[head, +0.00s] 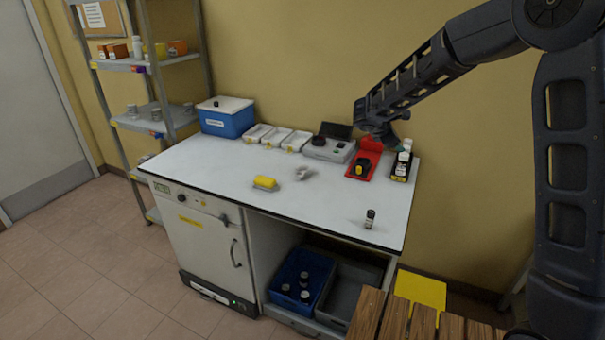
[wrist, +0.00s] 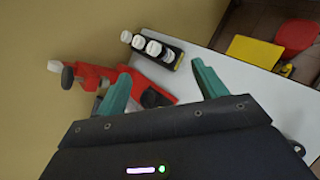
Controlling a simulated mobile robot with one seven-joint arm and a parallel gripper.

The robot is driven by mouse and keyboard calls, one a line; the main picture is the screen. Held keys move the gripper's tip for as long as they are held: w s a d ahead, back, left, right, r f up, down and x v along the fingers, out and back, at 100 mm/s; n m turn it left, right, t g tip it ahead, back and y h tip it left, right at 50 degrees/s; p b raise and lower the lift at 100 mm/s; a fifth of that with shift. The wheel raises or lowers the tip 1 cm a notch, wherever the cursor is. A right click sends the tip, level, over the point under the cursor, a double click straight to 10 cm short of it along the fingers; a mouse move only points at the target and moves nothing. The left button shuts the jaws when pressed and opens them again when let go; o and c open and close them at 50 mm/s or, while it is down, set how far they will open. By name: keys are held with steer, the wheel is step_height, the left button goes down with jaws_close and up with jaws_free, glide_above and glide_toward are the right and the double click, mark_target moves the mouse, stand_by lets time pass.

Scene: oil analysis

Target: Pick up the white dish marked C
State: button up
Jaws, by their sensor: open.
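Three white dishes stand in a row at the back of the white bench in the head view: a left one (head: 256,132), a middle one (head: 275,136) and a right one (head: 295,141). Each has a small yellow tag on its front. The letters are too small to read, so I cannot tell which is C. My gripper (head: 383,136) is to the right of the dishes, above the red stand. In the wrist view my gripper (wrist: 163,84) has its teal fingers apart with nothing held between them. No dish shows there.
A grey device (head: 328,149) stands between the dishes and the red stand (head: 366,158). A black rack of white-capped bottles (head: 402,165) is at the right. A blue box (head: 225,118) is left of the dishes.

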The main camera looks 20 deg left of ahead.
steer(key=s+a+f+n+t+y, duration=0.1)
steer(key=a+f+n, duration=0.25)
steer(key=a, duration=0.45)
steer(key=s+a+f+n+t+y, duration=0.1)
steer(key=a+f+n, duration=0.2)
steer(key=a+f, duration=0.35)
steer(key=n+t+y, duration=0.2)
steer(key=n+y, duration=0.2)
steer(key=n, duration=0.3)
glide_toward(300, 174)
steer(key=shift+d+r, duration=0.15)
steer(key=shift+d, duration=0.2)
steer(key=shift+w+a, duration=0.1)
steer(key=shift+w, duration=0.05)
steer(key=x, duration=0.5)
steer(key=shift+a+f+x, duration=0.1)
steer(key=shift+a+x, duration=0.05)
steer(key=shift+x, duration=1.25)
steer(key=shift+a+f+x, duration=0.15)
steer(key=shift+x, duration=1.25)
steer(key=c, duration=1)
steer(key=shift+c, duration=0.2)
